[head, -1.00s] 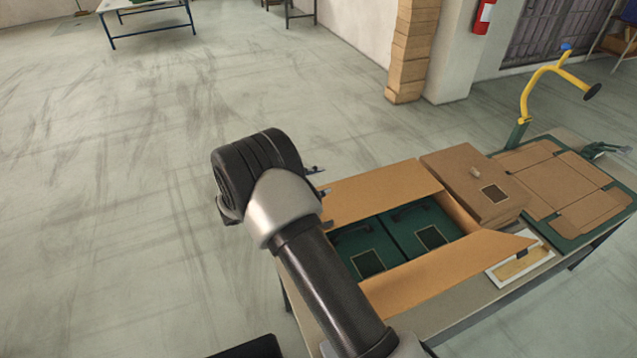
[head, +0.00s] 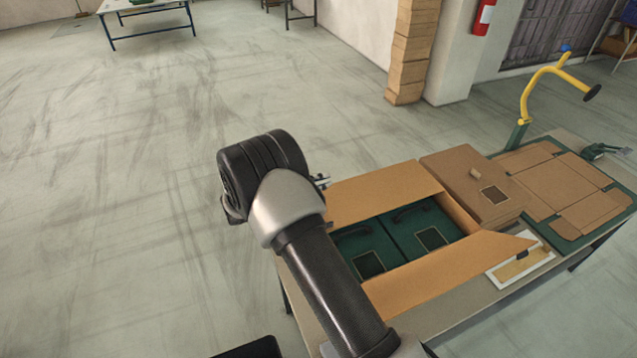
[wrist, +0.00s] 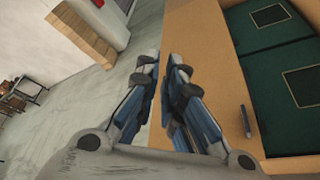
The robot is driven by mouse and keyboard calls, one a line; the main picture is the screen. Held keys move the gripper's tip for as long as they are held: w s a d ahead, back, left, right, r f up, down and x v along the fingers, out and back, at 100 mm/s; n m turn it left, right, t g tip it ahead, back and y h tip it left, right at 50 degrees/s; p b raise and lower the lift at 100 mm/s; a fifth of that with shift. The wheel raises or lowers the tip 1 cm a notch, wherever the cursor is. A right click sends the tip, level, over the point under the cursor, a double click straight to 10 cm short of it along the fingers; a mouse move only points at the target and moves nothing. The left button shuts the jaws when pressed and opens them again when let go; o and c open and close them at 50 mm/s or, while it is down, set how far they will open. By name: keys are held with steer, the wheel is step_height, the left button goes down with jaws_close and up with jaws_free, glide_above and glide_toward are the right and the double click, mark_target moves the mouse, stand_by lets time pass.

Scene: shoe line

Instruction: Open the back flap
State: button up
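An open cardboard box (head: 470,268) stands on the table with two green shoe boxes inside, each with a framed square on its lid. A broad cardboard flap (head: 385,193) spans its far side. The wrist view also shows this flap (wrist: 205,60) beside the green boxes. My gripper (wrist: 164,68) has its two fingers close together with a narrow gap between them. In that view they overlap the flap's outer edge; I cannot tell whether they touch it. In the head view my wrist hides most of the gripper, and the fingertips show by the flap's left end.
A closed brown carton (head: 478,187) stands right of the box. Beyond it are a flat cardboard blank (head: 560,185) on a green board and a yellow bent-arm fixture (head: 535,80). A white-framed tray (head: 521,262) lies in front. The floor to the left is clear.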

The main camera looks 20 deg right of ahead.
jaws_close()
jaws_free()
steer(key=o, duration=0.9)
steer(key=v, duration=1.2)
steer(key=shift+c, duration=0.3)
